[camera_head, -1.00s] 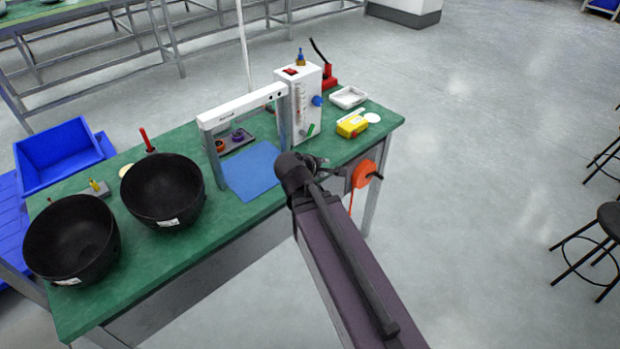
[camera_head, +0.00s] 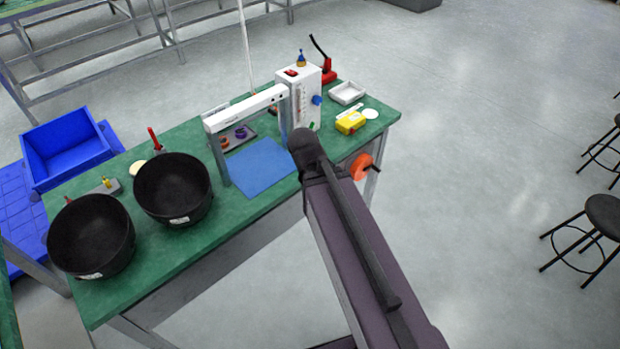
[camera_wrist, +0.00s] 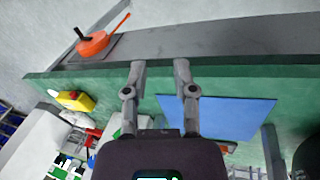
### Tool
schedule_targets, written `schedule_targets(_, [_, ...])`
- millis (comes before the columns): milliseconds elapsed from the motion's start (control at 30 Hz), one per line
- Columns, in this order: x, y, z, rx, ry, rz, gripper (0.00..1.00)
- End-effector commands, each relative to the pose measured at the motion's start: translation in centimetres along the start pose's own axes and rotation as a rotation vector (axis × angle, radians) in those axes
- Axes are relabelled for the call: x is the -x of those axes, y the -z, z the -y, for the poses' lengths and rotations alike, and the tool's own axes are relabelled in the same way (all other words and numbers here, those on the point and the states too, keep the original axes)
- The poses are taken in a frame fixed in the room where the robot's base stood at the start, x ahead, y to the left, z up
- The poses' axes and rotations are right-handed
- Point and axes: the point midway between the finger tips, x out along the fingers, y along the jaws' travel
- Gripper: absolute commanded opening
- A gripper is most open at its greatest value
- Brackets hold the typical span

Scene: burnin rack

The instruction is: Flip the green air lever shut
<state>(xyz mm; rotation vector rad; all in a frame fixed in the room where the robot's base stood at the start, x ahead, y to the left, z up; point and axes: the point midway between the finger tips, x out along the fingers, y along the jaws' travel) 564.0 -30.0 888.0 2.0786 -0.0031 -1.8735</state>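The green air lever (camera_head: 311,126) shows as a small green piece low on the front of a white box (camera_head: 301,98) at the back of the bench. My wrist hides part of it, and I cannot tell its exact angle. In the wrist view a bit of green (camera_wrist: 117,133), perhaps the lever, shows beside the left finger's base. My gripper (camera_wrist: 160,68) is open and empty, its two fingers apart over the bench's front edge. In the head view my arm hides the fingers.
The green bench (camera_head: 215,228) holds a blue mat (camera_head: 260,167) under a white frame (camera_head: 245,108), two black bowls (camera_head: 172,188) and a yellow item (camera_head: 351,122).

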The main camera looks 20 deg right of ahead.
Motion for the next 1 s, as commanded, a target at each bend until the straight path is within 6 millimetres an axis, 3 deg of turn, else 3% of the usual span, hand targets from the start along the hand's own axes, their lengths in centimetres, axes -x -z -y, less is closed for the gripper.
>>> schedule_targets(300, [2.4,-1.0,1.7,-0.159,0.159,0.062,0.35])
schedule_targets(800, [2.8,-1.3,2.3,-0.201,0.203,0.082,0.35])
schedule_targets(900, [2.8,-1.4,2.4,-0.209,0.21,0.086,0.55])
schedule_targets(1000, [2.9,-1.6,2.8,-0.235,0.238,0.099,0.55])
